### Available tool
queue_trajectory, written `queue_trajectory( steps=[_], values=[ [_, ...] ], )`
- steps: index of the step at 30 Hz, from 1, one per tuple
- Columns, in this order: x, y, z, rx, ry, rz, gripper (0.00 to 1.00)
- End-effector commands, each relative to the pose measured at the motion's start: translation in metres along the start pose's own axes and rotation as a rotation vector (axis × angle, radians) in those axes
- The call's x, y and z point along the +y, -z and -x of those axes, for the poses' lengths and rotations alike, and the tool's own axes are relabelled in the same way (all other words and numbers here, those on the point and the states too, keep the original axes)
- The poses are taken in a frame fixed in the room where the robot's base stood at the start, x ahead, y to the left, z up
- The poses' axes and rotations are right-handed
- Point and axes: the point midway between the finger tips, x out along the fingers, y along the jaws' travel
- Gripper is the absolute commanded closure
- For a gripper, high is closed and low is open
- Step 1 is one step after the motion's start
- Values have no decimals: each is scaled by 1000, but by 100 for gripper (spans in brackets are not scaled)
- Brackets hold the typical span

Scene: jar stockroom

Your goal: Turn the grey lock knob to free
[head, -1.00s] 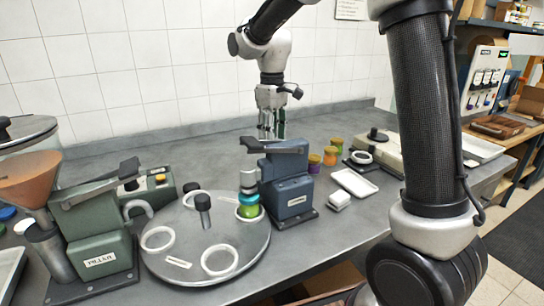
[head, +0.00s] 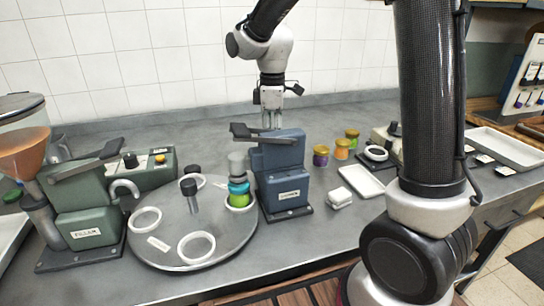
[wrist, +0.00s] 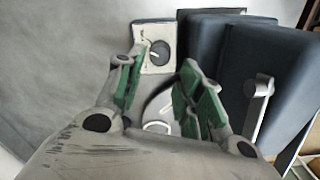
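The grey lock knob (wrist: 158,52) appears to be the small round knob with a pale pointer on a white plate (wrist: 152,68), in the upper middle of the wrist view. The plate is beside the dark blue machine (wrist: 235,60). In the head view the blue machine (head: 283,170) stands at the right of the round table, and the knob is hidden there. My gripper (wrist: 162,88) is open and empty, its green-padded fingers apart, with the knob seen beyond the tips. In the head view my gripper (head: 271,118) is behind the machine, its tips partly hidden by the lever.
The blue machine's dark top lever (head: 268,132) lies in front of my fingers. A round grey turntable (head: 190,255) holds white rings and a green jar (head: 239,197) with a teal band. A green filler (head: 85,205) stands left. Several jars and a white tray (head: 361,180) are right.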

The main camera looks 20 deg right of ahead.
Motion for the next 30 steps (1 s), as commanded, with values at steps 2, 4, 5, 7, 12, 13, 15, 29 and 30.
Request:
queue_trajectory(
  steps=[2,4,5,7,12,13,15,29,30],
  values=[
    [0,0,-3,-1,1,13,63],
    [0,0,-10,-2,2,17,63],
    [0,0,-14,-1,2,17,63],
    [0,0,-26,-2,3,16,63],
    [-1,0,-55,-3,4,15,63],
    [0,0,-59,-2,3,15,63],
    [0,0,-67,-1,2,15,63],
    [0,0,-78,0,0,14,74],
    [0,0,-78,0,0,14,81]
  ],
)
